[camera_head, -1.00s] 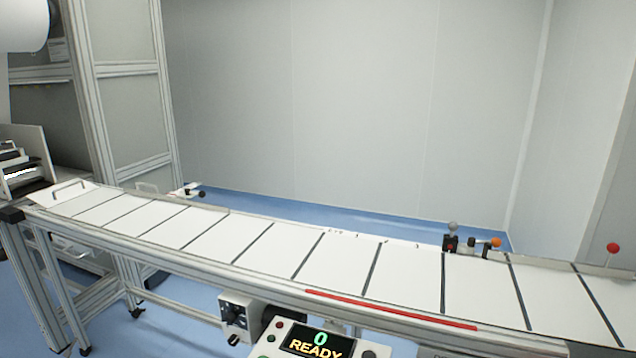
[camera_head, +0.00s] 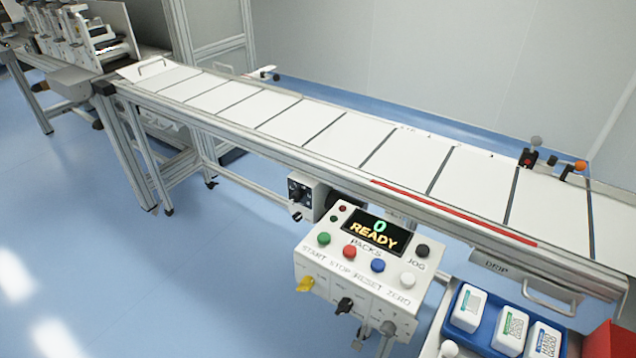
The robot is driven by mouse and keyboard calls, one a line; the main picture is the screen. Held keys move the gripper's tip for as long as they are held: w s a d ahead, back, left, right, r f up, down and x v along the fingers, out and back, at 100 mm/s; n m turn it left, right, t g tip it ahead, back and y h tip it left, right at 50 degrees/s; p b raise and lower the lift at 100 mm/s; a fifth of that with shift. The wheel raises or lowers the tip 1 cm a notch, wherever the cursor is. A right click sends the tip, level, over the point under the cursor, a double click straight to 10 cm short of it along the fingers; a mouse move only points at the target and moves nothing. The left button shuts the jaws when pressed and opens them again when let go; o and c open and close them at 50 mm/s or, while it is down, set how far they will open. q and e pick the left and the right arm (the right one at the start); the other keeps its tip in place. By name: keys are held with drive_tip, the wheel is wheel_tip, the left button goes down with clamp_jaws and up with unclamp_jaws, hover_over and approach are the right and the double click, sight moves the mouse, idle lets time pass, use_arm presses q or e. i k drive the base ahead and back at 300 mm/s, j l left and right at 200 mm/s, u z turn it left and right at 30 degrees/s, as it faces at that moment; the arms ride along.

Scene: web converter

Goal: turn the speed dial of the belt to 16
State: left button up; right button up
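The belt (camera_head: 340,137) carries white panels split by dark lines and runs from the upper left to the right. A small grey box with a dark dial (camera_head: 297,190) is mounted under the belt's near side, left of the control panel; its markings are too small to read. The control panel (camera_head: 310,262) has a display (camera_head: 377,233) showing 0 and READY. It has green, red, blue, white and black buttons, with yellow and black switches on its front. Neither of my grippers is in view.
A blue tray (camera_head: 452,325) with several white bottles stands at the lower right, beside a red bin (camera_head: 606,340). A drawer marked DRIP (camera_head: 497,265) hangs under the belt. Levers (camera_head: 552,165) stand at the belt's far edge. Blue floor (camera_head: 150,270) is clear at the left.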

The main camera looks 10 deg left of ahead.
sight(296, 196)
drive_tip(key=z, duration=0.35)
drive_tip(key=i+j+z, duration=0.1)
drive_tip(key=j+z, duration=1.05)
